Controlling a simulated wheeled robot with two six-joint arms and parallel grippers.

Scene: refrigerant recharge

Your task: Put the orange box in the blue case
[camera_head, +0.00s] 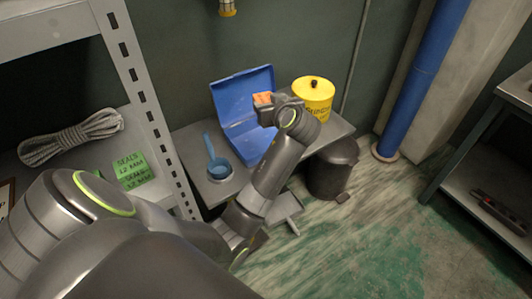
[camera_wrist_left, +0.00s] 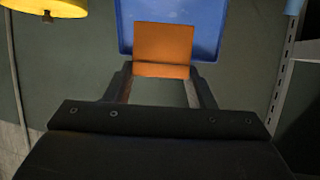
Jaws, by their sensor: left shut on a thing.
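The blue case (camera_head: 238,98) lies open on a grey table, its lid raised at the back. My left gripper (camera_head: 264,103) is over the case and shut on the orange box (camera_head: 262,98). In the left wrist view the orange box (camera_wrist_left: 162,48) sits between the fingertips of my left gripper (camera_wrist_left: 160,75), with the blue case (camera_wrist_left: 205,30) behind it. My arm hides part of the case's right side, and I cannot tell whether the box touches the case. My right gripper is not in view.
A dark bin (camera_head: 333,172) is beside the table. A shelf with rope (camera_head: 70,137) and green boxes (camera_head: 131,169) is at left.

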